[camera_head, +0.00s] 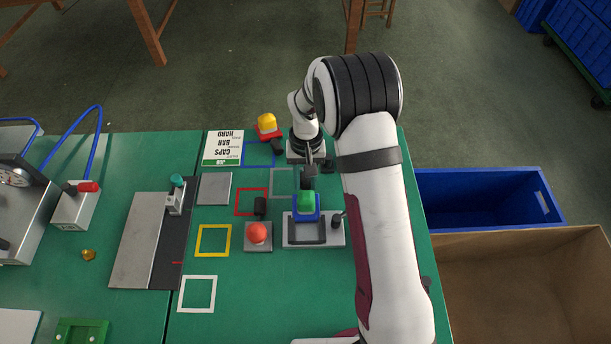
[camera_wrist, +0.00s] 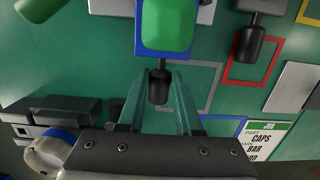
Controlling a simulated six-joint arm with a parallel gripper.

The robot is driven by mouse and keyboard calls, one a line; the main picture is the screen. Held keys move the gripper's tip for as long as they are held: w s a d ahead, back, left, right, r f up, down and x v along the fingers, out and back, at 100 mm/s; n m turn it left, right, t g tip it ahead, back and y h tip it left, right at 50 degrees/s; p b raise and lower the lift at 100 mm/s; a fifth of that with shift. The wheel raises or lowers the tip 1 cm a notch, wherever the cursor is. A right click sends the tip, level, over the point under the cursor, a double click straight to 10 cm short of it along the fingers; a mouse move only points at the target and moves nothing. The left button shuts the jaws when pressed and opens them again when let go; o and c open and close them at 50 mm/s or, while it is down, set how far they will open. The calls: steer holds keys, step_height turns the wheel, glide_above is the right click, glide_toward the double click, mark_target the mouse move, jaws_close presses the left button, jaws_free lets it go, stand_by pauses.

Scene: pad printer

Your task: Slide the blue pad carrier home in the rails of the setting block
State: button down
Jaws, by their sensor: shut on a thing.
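The blue pad carrier (camera_head: 296,214) bears a green pad (camera_head: 306,201) and lies at the far edge of the grey setting block (camera_head: 335,237), partly overlapping it. The block's dark recess shows in front of the carrier. Whether the carrier's edges sit in the rails I cannot tell. In the wrist view the carrier (camera_wrist: 166,52) is at the top middle, its black handle (camera_wrist: 159,88) pointing back between my fingers. My gripper (camera_head: 308,183) is shut on this handle, behind the carrier. The setting block (camera_wrist: 110,7) is cut off by the wrist view's top edge.
A red pad (camera_head: 258,232) with a black handle (camera_head: 260,206) stands left of the block. A red carrier with a yellow pad (camera_head: 267,122) lies at the back. A dark knob (camera_head: 337,219) stands at the block's right. Flat coloured frames, including a yellow one (camera_head: 200,241), mark the green table.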

steer(key=shift+s, duration=0.35)
steer(key=shift+s, duration=1.8)
steer(key=c, duration=0.5)
jaws_free()
steer(key=shift+r, duration=0.1)
step_height(320, 180, up, 14)
steer(key=w+r, duration=0.1)
steer(key=w, duration=0.1)
steer(key=s+d+r+m+y, duration=0.1)
steer(key=s+d+r+m, duration=0.15)
steer(key=s, duration=0.45)
steer(key=s+d+r+m, duration=0.1)
steer(key=s+d+r, duration=0.1)
steer(key=s+r, duration=0.3)
steer(key=s+f, duration=0.1)
steer(key=s, duration=0.3)
steer(key=s+m, duration=0.1)
steer(key=s, duration=0.4)
steer(key=s+d+f+m+t, duration=0.1)
steer(key=s, duration=0.3)
steer(key=shift+s+f+y, duration=0.35)
steer(key=shift+y, duration=0.05)
